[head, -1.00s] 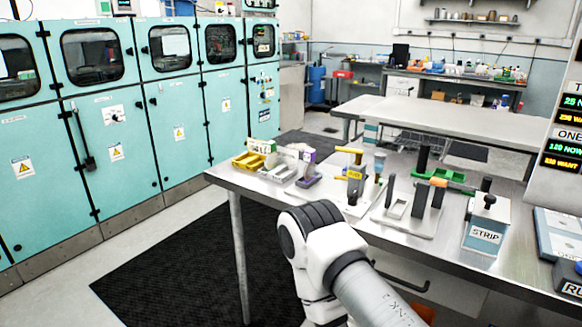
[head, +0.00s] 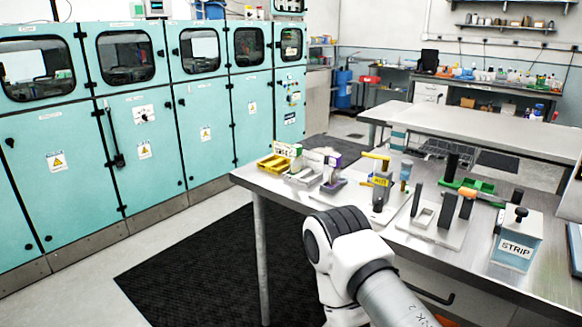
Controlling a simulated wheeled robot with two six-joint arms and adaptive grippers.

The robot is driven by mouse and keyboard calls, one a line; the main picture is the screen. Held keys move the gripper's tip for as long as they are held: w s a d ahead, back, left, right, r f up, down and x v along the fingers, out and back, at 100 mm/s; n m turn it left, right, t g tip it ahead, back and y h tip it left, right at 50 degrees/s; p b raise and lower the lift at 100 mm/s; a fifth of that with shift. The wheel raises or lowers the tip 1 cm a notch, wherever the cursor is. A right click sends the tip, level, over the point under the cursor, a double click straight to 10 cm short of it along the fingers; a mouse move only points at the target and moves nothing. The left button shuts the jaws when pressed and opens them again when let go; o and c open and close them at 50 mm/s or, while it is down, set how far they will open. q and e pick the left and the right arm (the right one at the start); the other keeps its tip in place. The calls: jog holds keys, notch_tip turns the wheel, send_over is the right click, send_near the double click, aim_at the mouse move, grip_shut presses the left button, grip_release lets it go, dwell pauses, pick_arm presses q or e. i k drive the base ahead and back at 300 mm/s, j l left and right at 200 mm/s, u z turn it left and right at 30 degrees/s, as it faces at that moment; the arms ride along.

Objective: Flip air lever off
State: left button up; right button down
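The likely air lever (head: 375,156) is a yellow handle on a small post fixture on the metal table. It points to the left, roughly level. A yellow tag (head: 381,181) sits on the post below it; its lettering is too small to read surely. One of my arms shows at the bottom centre, in front of the table, with its white and black joint well short of the lever. Neither gripper is in view.
The metal table (head: 335,214) also holds yellow, grey and purple trays at its left, a plate with dark upright handles (head: 448,208), a green tray (head: 478,187) and a STRIP container (head: 516,240). Teal cabinets (head: 196,125) line the left. A black mat (head: 190,270) covers the floor.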

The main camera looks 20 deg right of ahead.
aim_at(386, 160)
jog(key=i+l+z, duration=0.15)
jog(key=z, duration=0.25)
jog(key=i+l+z, duration=0.15)
jog(key=l+z, duration=0.2)
jog(key=i+l+z, duration=0.15)
jog(key=z, duration=0.25)
jog(key=i, duration=0.05)
